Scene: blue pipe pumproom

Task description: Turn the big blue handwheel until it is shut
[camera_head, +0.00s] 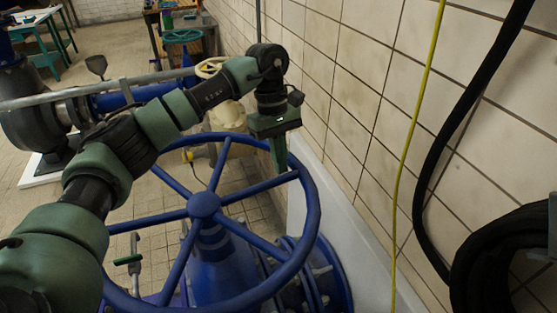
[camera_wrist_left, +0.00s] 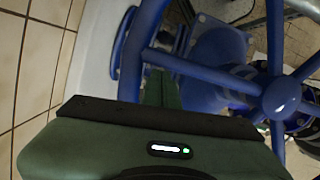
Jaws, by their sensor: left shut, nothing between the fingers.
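The big blue handwheel (camera_head: 204,205) lies nearly flat on top of a blue valve body (camera_head: 222,262), with spokes running from its hub to the rim. The wheel's hub also shows in the left wrist view (camera_wrist_left: 281,97). My left gripper (camera_head: 279,168) is at the rim's upper right side, pointing down, with its green fingers shut and empty. In the left wrist view the fingers (camera_wrist_left: 162,90) reach down inside the rim, close beside a spoke (camera_wrist_left: 200,72). Whether they touch the spoke I cannot tell. My right gripper is not in view.
A tiled wall (camera_head: 350,90) stands close on the right, with a yellow cable (camera_head: 413,125) and thick black hoses (camera_head: 455,150). A pump (camera_head: 35,110) with a grey pipe is at the left. Workbenches stand at the back.

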